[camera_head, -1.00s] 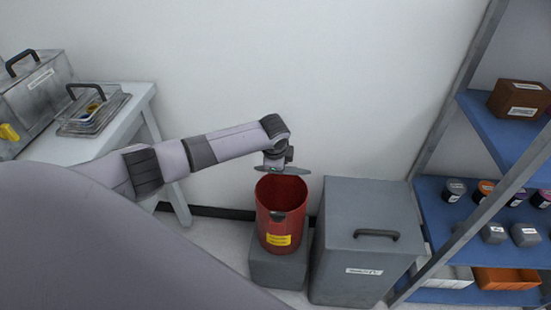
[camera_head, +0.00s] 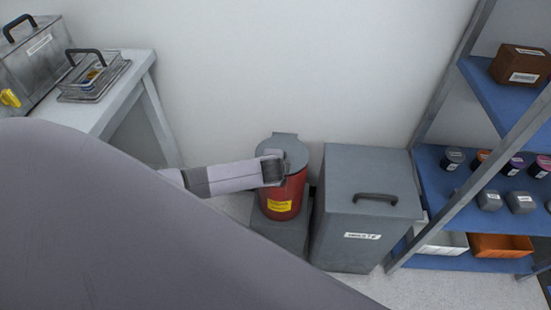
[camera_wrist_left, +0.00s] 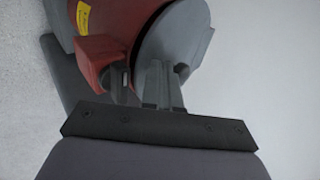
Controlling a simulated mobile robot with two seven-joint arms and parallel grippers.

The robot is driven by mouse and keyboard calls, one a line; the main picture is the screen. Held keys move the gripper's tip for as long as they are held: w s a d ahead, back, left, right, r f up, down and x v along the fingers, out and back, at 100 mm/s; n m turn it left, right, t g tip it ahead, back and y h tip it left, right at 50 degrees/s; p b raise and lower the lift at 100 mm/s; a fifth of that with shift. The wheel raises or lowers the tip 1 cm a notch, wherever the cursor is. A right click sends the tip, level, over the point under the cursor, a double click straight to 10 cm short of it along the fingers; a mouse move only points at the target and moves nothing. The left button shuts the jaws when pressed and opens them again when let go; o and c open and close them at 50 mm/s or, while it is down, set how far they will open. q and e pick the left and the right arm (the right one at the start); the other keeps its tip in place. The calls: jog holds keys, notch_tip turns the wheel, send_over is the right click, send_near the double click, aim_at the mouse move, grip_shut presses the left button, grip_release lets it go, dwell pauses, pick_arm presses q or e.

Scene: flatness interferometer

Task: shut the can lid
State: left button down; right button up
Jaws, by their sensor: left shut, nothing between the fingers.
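The red can (camera_head: 285,193) with a yellow label stands on a grey block in the head view. Its grey lid (camera_head: 293,146) lies over the can's mouth, with the hinge at the back by the wall. I cannot tell whether a small gap remains at the rim. In the left wrist view the red can (camera_wrist_left: 108,35) is at upper left and the lid (camera_wrist_left: 178,35) is beside it. My left gripper (camera_wrist_left: 168,70) is shut and empty, its fingertips at the lid's front part; contact is unclear. In the head view my wrist hides the fingers. My right gripper is not in view.
A grey cabinet (camera_head: 366,195) with a handle stands close right of the can. A blue shelf rack (camera_head: 430,185) with jars and bins is at far right. The wall is close behind.

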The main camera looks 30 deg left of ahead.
pick_arm(q)
jog(key=shift+f, duration=0.35)
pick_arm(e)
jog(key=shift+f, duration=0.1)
pick_arm(q)
jog(key=shift+s, duration=0.1)
